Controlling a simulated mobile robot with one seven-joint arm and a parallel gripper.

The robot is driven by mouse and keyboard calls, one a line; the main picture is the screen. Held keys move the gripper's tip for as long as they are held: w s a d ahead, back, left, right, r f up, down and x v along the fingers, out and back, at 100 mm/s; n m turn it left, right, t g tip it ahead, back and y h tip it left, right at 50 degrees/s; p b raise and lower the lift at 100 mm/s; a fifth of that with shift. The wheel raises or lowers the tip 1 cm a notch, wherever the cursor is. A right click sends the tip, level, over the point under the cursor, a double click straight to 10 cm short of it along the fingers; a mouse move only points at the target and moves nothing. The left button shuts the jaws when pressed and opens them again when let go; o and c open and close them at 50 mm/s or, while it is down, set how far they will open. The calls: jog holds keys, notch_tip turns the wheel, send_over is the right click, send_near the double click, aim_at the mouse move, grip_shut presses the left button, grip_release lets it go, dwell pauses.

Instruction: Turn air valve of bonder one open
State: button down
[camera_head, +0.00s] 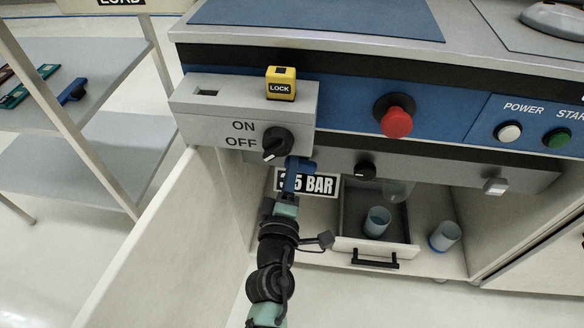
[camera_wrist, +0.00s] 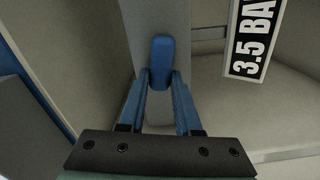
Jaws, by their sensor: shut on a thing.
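The blue air valve handle (camera_wrist: 162,55) sits between my fingertips in the wrist view, its long side running up the picture. In the head view the handle (camera_head: 304,164) shows below the grey switch box, in front of the 3.5 BAR label. My gripper (camera_head: 292,182) is shut on it from below and in front; its blue fingers (camera_wrist: 161,82) also show in the wrist view, touching the handle at both sides. The fingers hide part of the handle and label, and the valve body cannot be made out.
The grey box carries a black ON/OFF knob (camera_head: 277,144) and a yellow LOCK block (camera_head: 281,83). A red button (camera_head: 395,115) is on the blue panel. An open cabinet door (camera_head: 165,235) stands left of my arm. An open drawer (camera_head: 352,244) with a cup (camera_head: 377,222) is at right.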

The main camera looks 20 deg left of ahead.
jog(key=shift+f+n, duration=0.25)
jog(key=shift+n, duration=0.85)
jog(key=c, duration=0.6)
grip_release()
jog(key=shift+s, duration=0.1)
jog(key=b+v, duration=0.1)
jog(key=v, duration=1.1)
jog(key=shift+s, duration=0.4)
jog(key=shift+d, duration=0.1)
